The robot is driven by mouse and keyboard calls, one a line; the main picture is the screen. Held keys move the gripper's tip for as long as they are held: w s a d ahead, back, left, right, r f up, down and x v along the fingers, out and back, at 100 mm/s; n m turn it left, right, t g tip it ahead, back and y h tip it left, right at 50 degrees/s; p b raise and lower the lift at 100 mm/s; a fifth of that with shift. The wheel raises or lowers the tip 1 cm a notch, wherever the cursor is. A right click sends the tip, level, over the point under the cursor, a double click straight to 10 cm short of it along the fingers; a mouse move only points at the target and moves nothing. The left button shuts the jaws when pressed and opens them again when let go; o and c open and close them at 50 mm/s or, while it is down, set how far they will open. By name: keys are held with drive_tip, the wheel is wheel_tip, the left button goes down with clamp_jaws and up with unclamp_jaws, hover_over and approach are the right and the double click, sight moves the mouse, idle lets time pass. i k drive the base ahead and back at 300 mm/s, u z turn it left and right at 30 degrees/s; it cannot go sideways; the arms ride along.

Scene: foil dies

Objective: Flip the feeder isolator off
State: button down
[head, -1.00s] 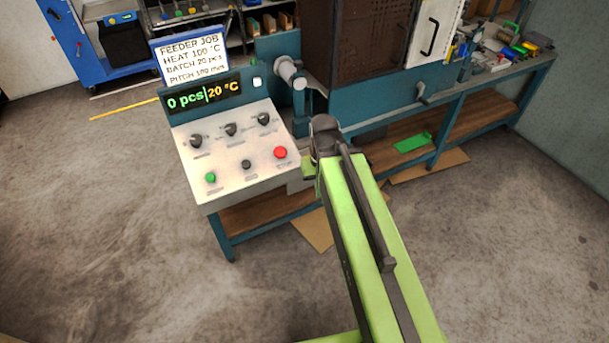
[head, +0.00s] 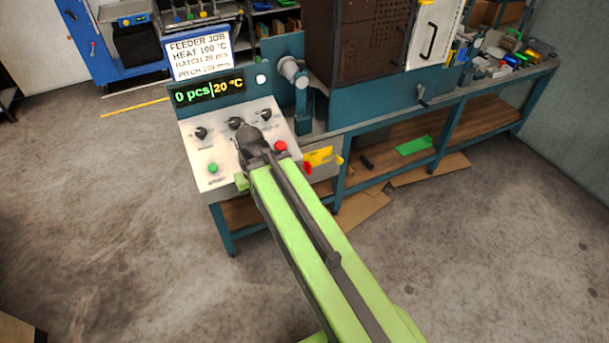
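A yellow plate (head: 319,156) with a red part (head: 308,169) at its lower left sits on the bench front, just right of the control panel. It looks like the isolator, but its label is too small to read and I cannot tell its position. A small yellow part (head: 339,160) sticks out at its right. My green arm reaches up from the lower right, its dark end joint in front of the panel, left of the yellow plate. My gripper and its fingers do not show, hidden behind or below the arm.
The sloped control panel (head: 188,150) has several dark knobs, a green button (head: 212,168) and a red button (head: 280,146). Its display (head: 208,92) reads 0 pcs and 20 °C. Cardboard (head: 362,208) lies by the bench. The floor in front is clear.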

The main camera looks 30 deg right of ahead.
sight(307, 166)
drive_tip(key=u, duration=0.05)
drive_tip(key=k, duration=0.7)
drive_tip(key=z, duration=0.5)
drive_tip(key=i, duration=0.95)
drive_tip(key=u, duration=1.4)
drive_tip(key=k, duration=0.7)
drive_tip(key=z, duration=0.25)
